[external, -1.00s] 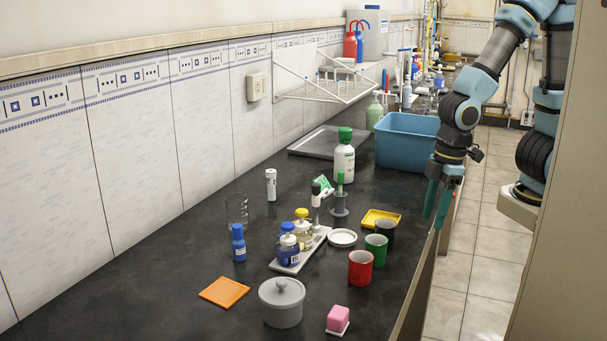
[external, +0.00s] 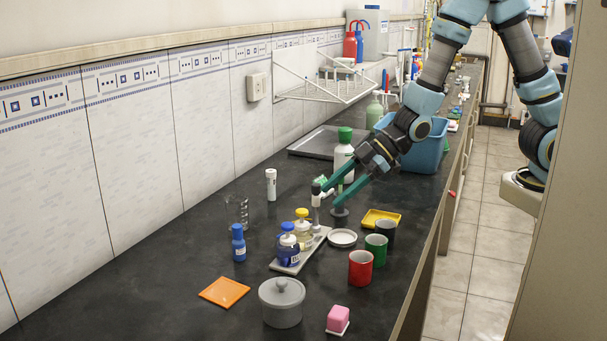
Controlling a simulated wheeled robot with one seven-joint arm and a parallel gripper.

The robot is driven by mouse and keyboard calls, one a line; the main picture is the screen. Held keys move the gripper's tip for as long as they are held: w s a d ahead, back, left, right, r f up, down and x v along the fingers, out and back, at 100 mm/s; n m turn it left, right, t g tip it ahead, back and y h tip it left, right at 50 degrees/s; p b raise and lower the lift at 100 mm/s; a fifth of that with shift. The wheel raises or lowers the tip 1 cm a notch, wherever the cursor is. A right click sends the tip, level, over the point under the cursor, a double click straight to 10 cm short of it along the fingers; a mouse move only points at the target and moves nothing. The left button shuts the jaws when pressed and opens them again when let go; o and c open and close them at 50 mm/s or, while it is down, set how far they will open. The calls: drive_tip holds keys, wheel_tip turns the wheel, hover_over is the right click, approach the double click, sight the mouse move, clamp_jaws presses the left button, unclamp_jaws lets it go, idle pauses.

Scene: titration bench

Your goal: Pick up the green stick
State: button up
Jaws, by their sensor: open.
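The green stick (external: 340,188) stands upright in a small dark grey holder (external: 340,213) near the middle of the bench; my fingers hide most of it. My gripper (external: 331,198) has two long dark green fingers, spread apart, reaching down and left over the holder. In the picture one finger passes above the other, with the stick in the gap between them. I cannot tell whether either finger touches the stick.
A white bottle with a green cap (external: 344,150) stands just behind. A tray with small bottles (external: 290,262) is in front, left. A white dish (external: 342,238), yellow tray (external: 381,219), green mug (external: 375,249) and red mug (external: 361,268) are close by. A blue tub (external: 428,155) stands behind.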

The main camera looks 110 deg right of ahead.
drive_tip(key=w+d+r+n+t+y+p, duration=0.1)
drive_tip(key=w+d+r+n+t+y, duration=0.1)
drive_tip(key=d+r+t, duration=0.15)
drive_tip(key=m+t+h+b, duration=0.2)
drive_tip(key=m+t+b, duration=0.2)
drive_tip(key=m+t, duration=0.1)
hover_over(340, 192)
drive_tip(key=s+a, duration=0.2)
drive_tip(key=s, duration=0.4)
wheel_tip(340, 192, down, 5)
drive_tip(key=s+d+f+b, duration=0.1)
drive_tip(key=s, duration=0.1)
drive_tip(key=w+d+f+p, duration=0.1)
drive_tip(key=w+p, duration=0.3)
drive_tip(key=w, duration=0.6)
drive_tip(key=shift+w+d+g+h+p, duration=0.35)
drive_tip(key=shift+w+h, duration=0.05)
clamp_jaws()
